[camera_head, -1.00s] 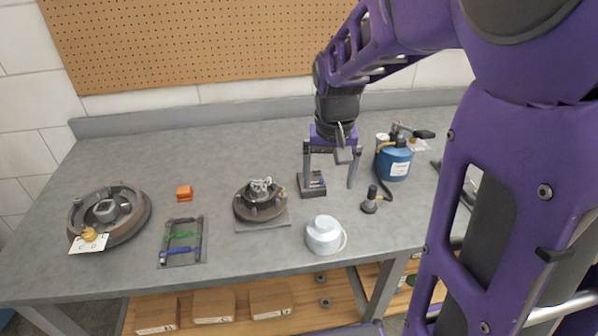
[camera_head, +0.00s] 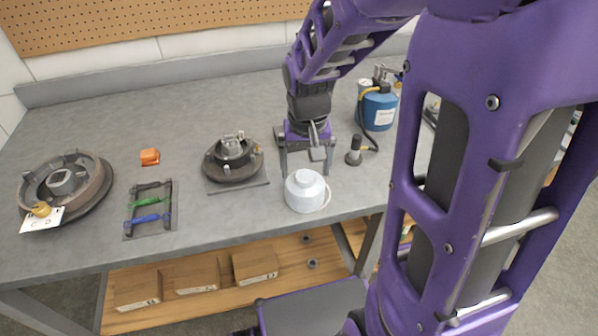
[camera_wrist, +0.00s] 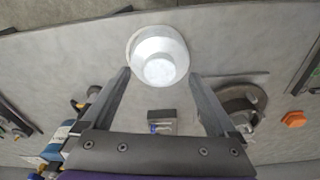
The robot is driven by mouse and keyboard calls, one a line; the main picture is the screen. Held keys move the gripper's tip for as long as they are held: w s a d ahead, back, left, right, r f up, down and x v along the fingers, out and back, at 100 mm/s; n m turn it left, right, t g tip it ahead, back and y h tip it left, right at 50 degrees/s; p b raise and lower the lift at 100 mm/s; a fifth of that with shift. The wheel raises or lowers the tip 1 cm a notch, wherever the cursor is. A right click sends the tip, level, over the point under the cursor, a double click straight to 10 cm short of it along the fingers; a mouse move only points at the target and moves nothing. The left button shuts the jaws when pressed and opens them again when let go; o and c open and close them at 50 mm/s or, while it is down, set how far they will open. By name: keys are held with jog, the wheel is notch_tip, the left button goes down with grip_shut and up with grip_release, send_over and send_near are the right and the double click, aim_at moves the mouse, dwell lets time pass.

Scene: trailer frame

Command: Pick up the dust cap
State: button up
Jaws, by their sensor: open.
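A white, round, stepped piece (camera_head: 306,191) with a thin loop at its right side looks like the dust cap. It sits on the grey bench near the front edge. In the wrist view the white piece (camera_wrist: 160,58) is at the top middle, its smaller raised end facing the camera. My gripper (camera_head: 306,172) points down just behind it, with its fingers wide apart and nothing held. In the wrist view the fingertips of my gripper (camera_wrist: 160,74) lie on either side of the piece's lower part. I cannot tell whether they touch it.
A hub on a plate (camera_head: 232,160) stands to the left. A blue canister (camera_head: 377,112) and a dark upright fitting (camera_head: 354,152) stand to the right. A dark block with blue (camera_wrist: 162,122) lies behind the piece. A drum (camera_head: 92,188), tool tray (camera_head: 150,209) and orange block (camera_head: 150,156) are farther left.

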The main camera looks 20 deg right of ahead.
jog(key=shift+w+f+b, duration=0.2)
jog(key=shift+f+b, duration=0.25)
jog(key=shift+f, duration=0.6)
jog(key=shift+r, duration=0.1)
jog(key=shift+c, duration=0.2)
grip_shut()
